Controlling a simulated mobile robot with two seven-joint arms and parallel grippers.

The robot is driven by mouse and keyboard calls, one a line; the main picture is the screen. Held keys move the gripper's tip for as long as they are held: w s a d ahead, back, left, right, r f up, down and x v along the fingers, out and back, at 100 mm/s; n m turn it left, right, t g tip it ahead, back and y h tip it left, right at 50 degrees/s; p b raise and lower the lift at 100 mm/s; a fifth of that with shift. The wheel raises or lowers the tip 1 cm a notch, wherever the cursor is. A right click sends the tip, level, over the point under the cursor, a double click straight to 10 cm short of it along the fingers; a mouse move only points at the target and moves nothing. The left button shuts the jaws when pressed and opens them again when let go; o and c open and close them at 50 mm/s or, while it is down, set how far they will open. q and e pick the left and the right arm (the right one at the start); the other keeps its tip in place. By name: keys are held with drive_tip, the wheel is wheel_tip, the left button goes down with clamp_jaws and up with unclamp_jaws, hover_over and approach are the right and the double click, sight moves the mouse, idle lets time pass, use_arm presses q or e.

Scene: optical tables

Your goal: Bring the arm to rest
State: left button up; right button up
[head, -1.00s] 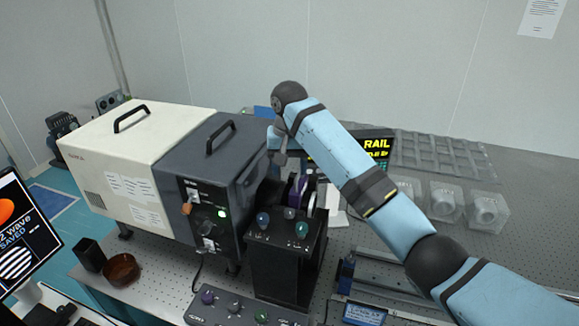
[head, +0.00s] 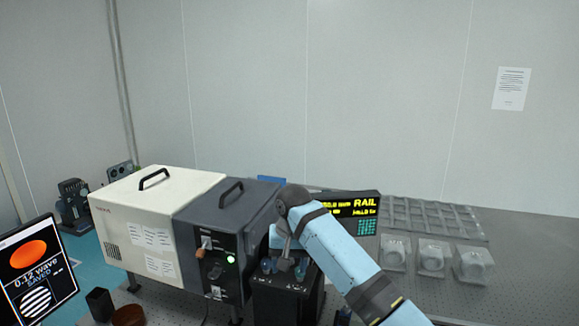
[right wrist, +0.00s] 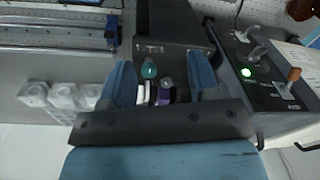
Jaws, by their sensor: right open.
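My right arm (head: 345,258) comes in from the lower right in the head view and bends down at a dark grey wrist joint. Its gripper is over or beside the black stand (head: 268,303), beside the dark instrument box; the exact gap cannot be told. In the right wrist view my right gripper (right wrist: 160,72) has its two blue fingers apart. A teal knob (right wrist: 149,68), a purple part (right wrist: 165,92) and a white part show between them, none visibly gripped. My left gripper is in neither view.
A cream box (head: 150,215) and dark grey box (head: 215,235) stand left of the arm. A lit RAIL display (head: 355,205) stands behind it. Several clear blocks (head: 432,258) and a ribbed tray (head: 430,215) lie to the right. A monitor (head: 40,270) stands at left.

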wheel_tip(320, 180, down, 14)
drive_tip(key=s+d+t+y, duration=0.1)
drive_tip(key=s+y, duration=0.1)
drive_tip(key=s+d+f+t+y, duration=0.2)
drive_tip(key=s+d+f+t, duration=0.3)
drive_tip(key=s+f, duration=0.8)
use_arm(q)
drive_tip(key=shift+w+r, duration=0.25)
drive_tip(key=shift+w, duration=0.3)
use_arm(e)
drive_tip(key=s+d+f+n+t+h, duration=0.1)
drive_tip(key=s+d+f+t, duration=0.1)
drive_tip(key=s+d, duration=0.5)
drive_tip(key=s+d+f+n+t, duration=0.1)
drive_tip(key=s+d, duration=0.6)
drive_tip(key=s, duration=0.7)
drive_tip(key=shift+d+f+t+h, duration=0.3)
drive_tip(key=shift+f+t+h, duration=0.1)
drive_tip(key=shift+f+t, duration=0.25)
